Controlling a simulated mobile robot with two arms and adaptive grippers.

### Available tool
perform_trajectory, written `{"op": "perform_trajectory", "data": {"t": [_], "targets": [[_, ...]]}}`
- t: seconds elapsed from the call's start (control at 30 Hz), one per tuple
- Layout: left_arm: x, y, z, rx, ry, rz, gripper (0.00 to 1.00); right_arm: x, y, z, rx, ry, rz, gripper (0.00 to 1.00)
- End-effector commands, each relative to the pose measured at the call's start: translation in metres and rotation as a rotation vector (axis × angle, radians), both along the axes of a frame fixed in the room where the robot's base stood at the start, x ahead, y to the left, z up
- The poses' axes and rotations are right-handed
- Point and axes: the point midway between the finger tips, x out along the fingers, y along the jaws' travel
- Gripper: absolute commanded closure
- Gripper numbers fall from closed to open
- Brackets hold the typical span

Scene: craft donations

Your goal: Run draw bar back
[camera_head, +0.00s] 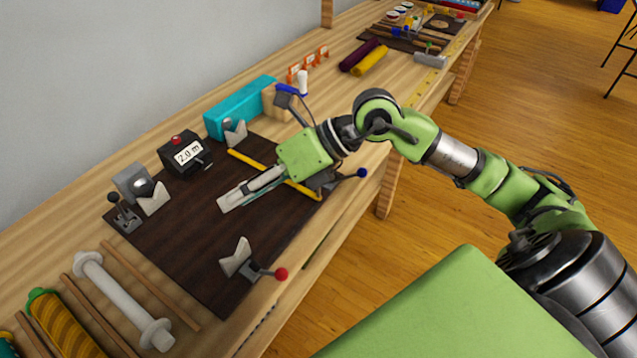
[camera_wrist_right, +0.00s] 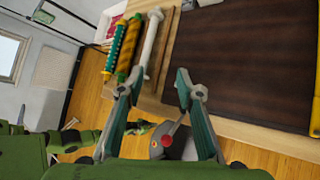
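A yellow bar (camera_head: 250,160) runs across the dark board (camera_head: 190,235) on the bench. It looks like the draw bar, and my right arm hides its middle. My right gripper (camera_head: 226,203) hangs over the board on the near-left side of the bar, pointing left. In the right wrist view my right gripper (camera_wrist_right: 158,80) has its fingers spread apart with nothing between the tips. A lever with a red knob (camera_head: 281,274) stands by a white V-shaped rest (camera_head: 236,257) at the board's near edge. My left gripper is out of view.
A black box reading 2.0 m (camera_head: 186,154), a black-knobbed lever (camera_head: 122,213) and a blue-knobbed lever (camera_head: 358,174) stand around the board. A turquoise block (camera_head: 240,106) lies behind. A white spindle (camera_head: 122,300) and yellow roll (camera_head: 62,322) lie at left. The board's middle is clear.

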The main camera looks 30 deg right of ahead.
Motion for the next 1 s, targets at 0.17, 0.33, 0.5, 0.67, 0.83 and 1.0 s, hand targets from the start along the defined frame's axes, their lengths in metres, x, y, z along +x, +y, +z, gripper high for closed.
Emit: {"op": "perform_trajectory", "data": {"t": [0.17,0.33,0.5,0.67,0.83,1.0], "targets": [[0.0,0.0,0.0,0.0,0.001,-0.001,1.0,0.016,-0.115,-0.031,-0.462,0.044,-0.114,0.67],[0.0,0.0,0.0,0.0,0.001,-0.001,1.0,0.016,-0.188,-0.03,-0.695,0.095,-0.224,0.67],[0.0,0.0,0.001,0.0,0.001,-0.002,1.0,0.016,-0.207,-0.032,-0.754,0.115,-0.257,0.67],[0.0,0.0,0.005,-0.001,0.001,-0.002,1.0,0.023,-0.205,-0.052,-0.752,0.118,-0.254,0.67],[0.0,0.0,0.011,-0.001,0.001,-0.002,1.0,0.036,-0.201,-0.085,-0.75,0.119,-0.253,0.67],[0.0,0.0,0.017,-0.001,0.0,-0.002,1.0,0.05,-0.199,-0.118,-0.749,0.117,-0.253,0.67]]}}
